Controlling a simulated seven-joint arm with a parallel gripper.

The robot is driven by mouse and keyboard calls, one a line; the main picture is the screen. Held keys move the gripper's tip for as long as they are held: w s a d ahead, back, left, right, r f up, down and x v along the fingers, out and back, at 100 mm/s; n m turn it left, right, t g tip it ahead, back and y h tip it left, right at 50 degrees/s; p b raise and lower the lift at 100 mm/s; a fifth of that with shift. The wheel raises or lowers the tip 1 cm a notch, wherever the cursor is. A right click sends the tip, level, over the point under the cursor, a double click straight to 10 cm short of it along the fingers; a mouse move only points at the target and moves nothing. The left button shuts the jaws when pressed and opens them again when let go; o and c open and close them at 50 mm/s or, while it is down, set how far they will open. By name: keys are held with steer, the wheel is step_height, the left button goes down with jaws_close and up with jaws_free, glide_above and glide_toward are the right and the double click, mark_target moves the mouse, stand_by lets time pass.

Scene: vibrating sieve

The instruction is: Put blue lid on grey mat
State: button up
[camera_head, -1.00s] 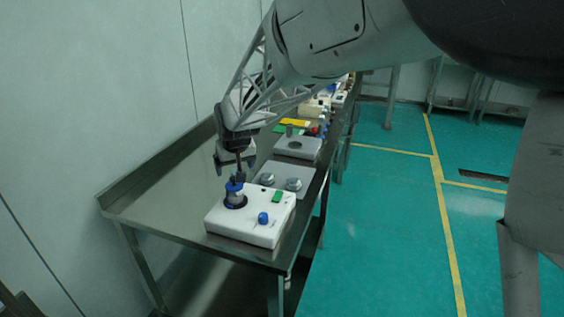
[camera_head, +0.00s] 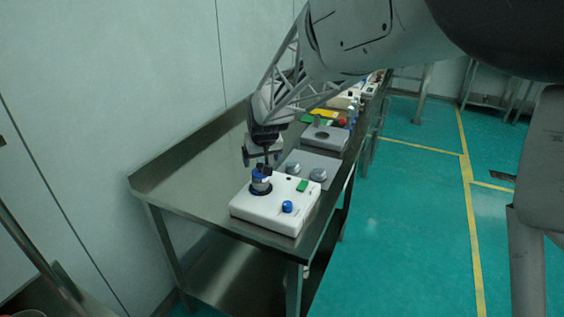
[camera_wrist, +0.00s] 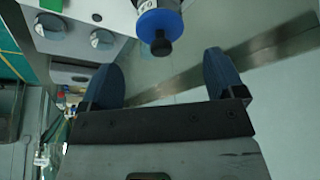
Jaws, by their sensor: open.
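The blue lid (camera_head: 260,173) sits on a jar set in the top of a white machine at the near end of the steel table. It has a black knob on top and also shows in the wrist view (camera_wrist: 158,21), at the top centre. My gripper (camera_head: 262,156) is open and empty just above the lid. In the wrist view the two blue-padded fingers (camera_wrist: 162,62) stand wide apart, with the knob between and beyond their tips.
The white machine (camera_head: 272,213) has a blue knob (camera_head: 287,207) and a green switch (camera_head: 302,186). A grey device (camera_head: 324,138) with a round opening stands beyond the mat, with more items farther back. The table's left side is bare, along a wall.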

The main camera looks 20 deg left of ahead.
mark_target(260, 165)
steer(key=shift+x, duration=2.6)
steer(key=shift+s, duration=0.1)
steer(key=c, duration=1.1)
steer(key=shift+r, duration=0.15)
steer(key=shift+r, duration=0.55)
step_height(260, 165, up, 2)
steer(key=shift+r, duration=0.1)
steer(key=s+d, duration=0.3)
steer(key=s, duration=0.1)
steer(key=s+d+r, duration=0.1)
steer(key=s+d, duration=0.6)
steer(key=d, duration=0.1)
steer(key=shift+s+r, duration=0.2)
steer(key=shift+s, duration=0.2)
